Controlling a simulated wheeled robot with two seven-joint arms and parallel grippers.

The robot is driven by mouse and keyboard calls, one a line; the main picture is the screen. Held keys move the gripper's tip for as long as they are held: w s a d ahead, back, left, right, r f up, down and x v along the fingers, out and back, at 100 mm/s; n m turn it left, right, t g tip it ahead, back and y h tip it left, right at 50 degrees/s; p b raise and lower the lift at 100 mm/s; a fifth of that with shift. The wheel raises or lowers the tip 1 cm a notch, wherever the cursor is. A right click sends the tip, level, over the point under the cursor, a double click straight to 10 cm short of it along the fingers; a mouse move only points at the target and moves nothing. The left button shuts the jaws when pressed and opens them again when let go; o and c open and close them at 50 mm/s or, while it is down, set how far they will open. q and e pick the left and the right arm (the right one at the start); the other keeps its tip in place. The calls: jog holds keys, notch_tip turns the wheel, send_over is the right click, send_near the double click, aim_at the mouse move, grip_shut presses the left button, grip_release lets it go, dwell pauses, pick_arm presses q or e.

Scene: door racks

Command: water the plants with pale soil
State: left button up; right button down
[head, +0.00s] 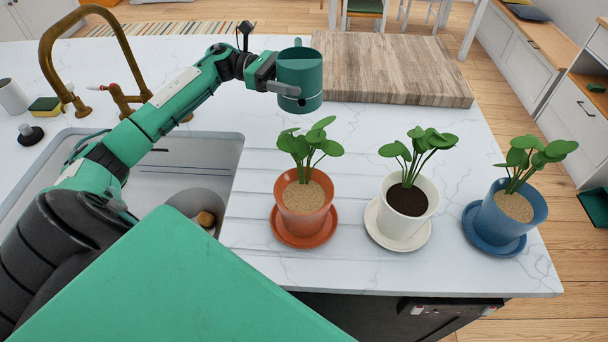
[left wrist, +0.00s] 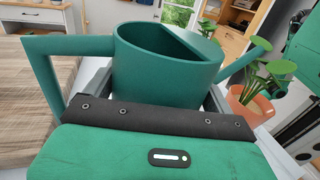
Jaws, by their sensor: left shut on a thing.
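My left gripper (head: 284,88) is shut on a green watering can (head: 301,72) and holds it upright above the counter, behind the plants. The can, with its handle and spout, also shows in the left wrist view (left wrist: 165,68). Three leafy plants stand in a row on saucers. The orange pot (head: 304,207) has pale soil (head: 304,196). The white pot (head: 402,223) in the middle has dark soil (head: 408,200). The blue pot (head: 502,220) at the right has pale soil (head: 514,206). The orange pot also shows in the left wrist view (left wrist: 247,108). My right gripper is not in view.
A wooden board (head: 390,67) lies behind the plants, right of the can. A sink (head: 170,160) with a brass faucet (head: 50,60) is at the left. A sponge (head: 44,106) and a cup (head: 12,96) stand by it. The front counter edge runs close to the pots.

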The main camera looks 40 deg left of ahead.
aim_at(312, 100)
pick_arm(q)
jog(key=shift+s+f+b, duration=0.1)
jog(key=shift+f+b, duration=3.8)
jog(key=shift+f, duration=0.4)
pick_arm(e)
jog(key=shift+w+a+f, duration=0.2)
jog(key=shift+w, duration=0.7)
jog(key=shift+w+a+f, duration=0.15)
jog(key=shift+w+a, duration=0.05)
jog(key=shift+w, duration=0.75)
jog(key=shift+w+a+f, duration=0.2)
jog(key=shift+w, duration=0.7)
